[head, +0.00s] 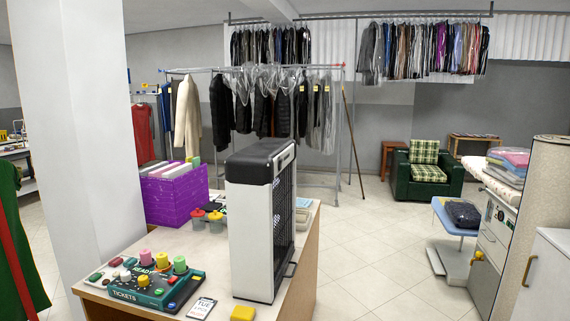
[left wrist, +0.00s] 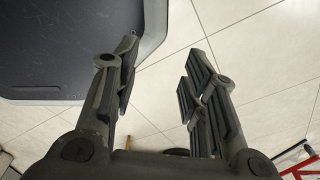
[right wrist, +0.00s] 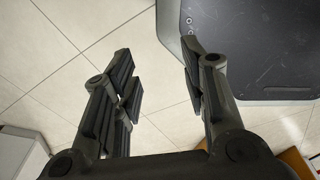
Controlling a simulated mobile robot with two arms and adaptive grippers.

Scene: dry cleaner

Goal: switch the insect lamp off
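The insect lamp appears to be the tall box (head: 251,236) with white side panels, a black top and a dark grille on its right face, standing upright on the counter (head: 180,242). I see no glow through the grille and cannot tell whether it is on; no switch can be made out. Neither gripper shows in the head view. My left gripper (left wrist: 163,55) is open and empty above the tiled floor. My right gripper (right wrist: 157,52) is also open and empty above the floor. The lamp is in neither wrist view.
A "READY/TICKETS" stand (head: 150,283) with coloured pegs, a purple crate (head: 178,197), a date card (head: 201,308) and a yellow block (head: 243,313) share the counter. Open floor (head: 365,255) lies right of it. A green armchair (head: 426,172) stands behind.

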